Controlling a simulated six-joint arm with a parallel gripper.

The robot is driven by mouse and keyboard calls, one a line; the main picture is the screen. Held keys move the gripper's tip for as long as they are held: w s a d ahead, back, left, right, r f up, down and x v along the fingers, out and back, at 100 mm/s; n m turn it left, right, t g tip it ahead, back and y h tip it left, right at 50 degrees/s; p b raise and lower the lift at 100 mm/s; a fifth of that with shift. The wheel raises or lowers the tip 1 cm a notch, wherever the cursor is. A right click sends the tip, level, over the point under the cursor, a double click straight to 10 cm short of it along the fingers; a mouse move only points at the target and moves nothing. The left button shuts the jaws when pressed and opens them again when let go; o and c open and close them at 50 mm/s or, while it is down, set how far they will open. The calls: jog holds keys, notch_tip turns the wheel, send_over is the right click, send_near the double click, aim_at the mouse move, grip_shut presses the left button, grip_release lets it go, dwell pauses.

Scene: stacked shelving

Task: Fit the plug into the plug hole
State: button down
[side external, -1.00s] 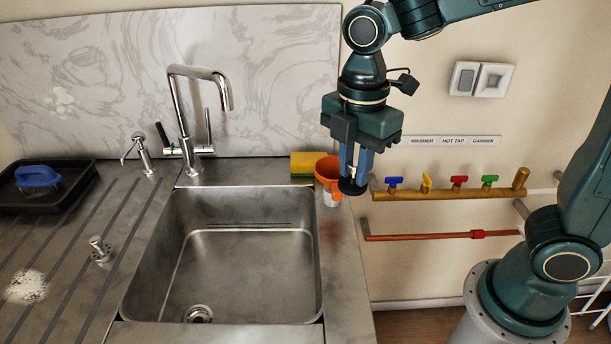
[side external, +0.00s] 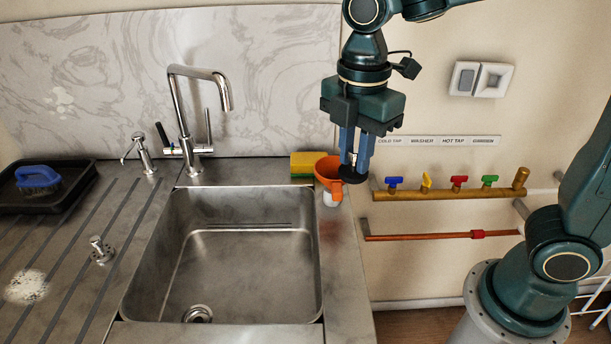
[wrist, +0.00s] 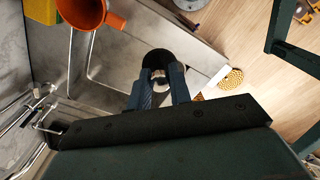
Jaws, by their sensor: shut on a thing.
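The plug (side external: 351,175) is a dark round disc at the tips of my gripper (side external: 355,158). My gripper is shut on it and points down, with the plug lowest. In the wrist view the black plug (wrist: 157,57) sits between the two blue fingers. The plug is in the air at the right edge of the counter, close to the orange funnel, right of the sink. The plug hole (side external: 198,314) is a metal ring in the sink floor near the front left, well left of and in front of the plug. I cannot make it out in the wrist view.
The orange funnel (side external: 327,170) stands beside a yellow-green sponge (side external: 304,163) behind the sink (side external: 312,262). A tall tap (side external: 182,112) rises at the back. Coloured valves (side external: 459,182) line the wall at right. The sink basin is empty.

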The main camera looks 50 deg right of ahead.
jog(key=w+a+f+n, duration=0.2)
jog(key=w+a+f, duration=0.8)
jog(key=w+a, duration=0.35)
jog(key=w+a+f+n, duration=0.1)
jog(key=w+a+f, duration=0.1)
jog(key=a+f, duration=0.4)
jog(key=w+a+f+n, duration=0.1)
jog(key=w+a+f, duration=0.2)
jog(key=f, duration=1)
jog(key=a, duration=0.3)
jog(key=shift+w+a+n, duration=0.2)
jog(key=shift+w+n, duration=0.1)
jog(key=shift+n, duration=0.1)
jog(key=shift+f, duration=0.2)
jog(key=shift+f, duration=2.65)
jog(key=shift+f, duration=1.2)
jog(key=c, duration=1.2)
grip_release()
